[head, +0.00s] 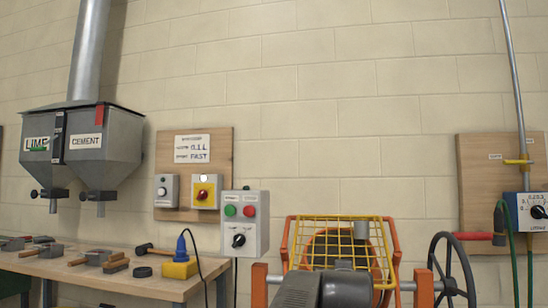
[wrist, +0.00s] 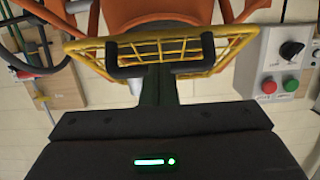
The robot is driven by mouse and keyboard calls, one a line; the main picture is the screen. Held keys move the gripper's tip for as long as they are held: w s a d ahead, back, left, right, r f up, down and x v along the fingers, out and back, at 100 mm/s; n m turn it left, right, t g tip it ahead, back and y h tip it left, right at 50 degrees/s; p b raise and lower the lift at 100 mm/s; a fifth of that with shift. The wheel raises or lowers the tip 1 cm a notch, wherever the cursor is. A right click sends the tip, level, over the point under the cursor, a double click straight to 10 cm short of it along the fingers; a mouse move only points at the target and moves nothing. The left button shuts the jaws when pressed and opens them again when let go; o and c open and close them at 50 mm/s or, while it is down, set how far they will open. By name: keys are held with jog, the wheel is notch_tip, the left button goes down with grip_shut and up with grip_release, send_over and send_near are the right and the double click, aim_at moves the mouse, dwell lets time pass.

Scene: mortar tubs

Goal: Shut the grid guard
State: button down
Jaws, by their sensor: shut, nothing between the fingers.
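The yellow grid guard (head: 310,232) is in front of the orange mixer drum (head: 322,246) in the head view. It looks tilted up, but I cannot tell its exact angle. In the wrist view the guard (wrist: 226,50) spans the top, with a black U-shaped handle (wrist: 125,72) on its near edge. My gripper (wrist: 157,70) is shut and empty, its dark fingers meeting at the middle of the handle. I cannot tell whether they touch it. In the head view my grey arm (head: 325,290) hides the gripper and the guard's lower part.
A control box (head: 244,222) with green and red buttons stands left of the mixer. A black handwheel (head: 450,270) is on its right. A wooden bench (head: 120,272) with tools is at the left. Lime and cement hoppers (head: 92,145) hang above it.

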jog(key=shift+w+d+f+b, duration=0.1)
jog(key=shift+w+f+b, duration=0.2)
jog(key=shift+f, duration=0.35)
jog(key=shift+w+d+f+b, duration=0.1)
jog(key=shift+w+f+b, duration=0.2)
jog(key=shift+f, duration=0.35)
jog(key=shift+a, duration=0.1)
jog(key=shift+s, duration=0.1)
